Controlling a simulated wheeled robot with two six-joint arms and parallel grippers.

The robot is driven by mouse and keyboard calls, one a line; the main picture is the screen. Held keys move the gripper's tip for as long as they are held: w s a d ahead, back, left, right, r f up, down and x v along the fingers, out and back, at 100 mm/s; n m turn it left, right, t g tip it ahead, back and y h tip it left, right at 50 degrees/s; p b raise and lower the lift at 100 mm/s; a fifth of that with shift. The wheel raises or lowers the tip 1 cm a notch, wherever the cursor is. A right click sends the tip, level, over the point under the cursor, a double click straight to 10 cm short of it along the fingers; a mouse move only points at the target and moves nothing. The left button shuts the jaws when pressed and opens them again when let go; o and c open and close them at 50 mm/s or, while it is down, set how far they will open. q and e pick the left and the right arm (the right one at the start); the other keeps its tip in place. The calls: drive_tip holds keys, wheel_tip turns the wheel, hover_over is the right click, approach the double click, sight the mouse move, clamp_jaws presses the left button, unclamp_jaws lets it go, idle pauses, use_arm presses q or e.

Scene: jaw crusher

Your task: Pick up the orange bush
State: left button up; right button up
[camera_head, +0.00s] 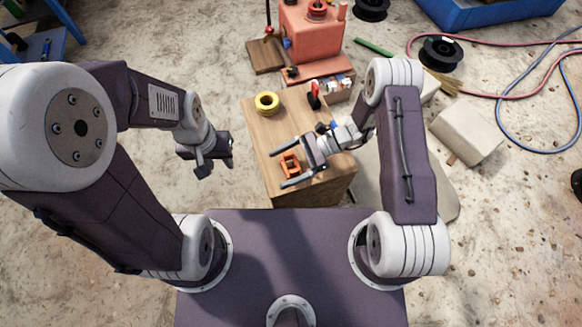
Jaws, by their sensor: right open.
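The orange bush (290,164) is a small orange block-like part on the wooden worktop (262,135), near its front edge. My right gripper (278,170) is open, with its two fingers pointing left, one on the far side of the orange bush and one on the near side. I cannot tell whether the fingers touch it or how high they are above the wood. My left gripper (218,160) hangs over the floor to the left of the worktop, away from the bush. Its jaws are too small and dark to tell their state.
A yellow ring (267,103) and a red-handled part (314,95) sit on the worktop. An orange-red machine (312,40) stands behind it. Stone blocks (468,135), hoses (508,96) and black spools (441,53) lie on the floor to the right.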

drive_tip(key=shift+a, duration=0.15)
drive_tip(key=c, duration=1.7)
wheel_tip(320, 180, up, 5)
drive_tip(key=p, duration=0.3)
drive_tip(key=shift+f+p, duration=0.1)
drive_tip(key=shift+p, duration=0.2)
drive_tip(key=shift+c, duration=0.2)
drive_tip(key=w+a+r+p, duration=0.1)
drive_tip(key=a+r+p, duration=0.3)
drive_tip(key=a, duration=0.7)
drive_tip(key=shift+a+r, duration=0.35)
drive_tip(key=shift+r, duration=0.7)
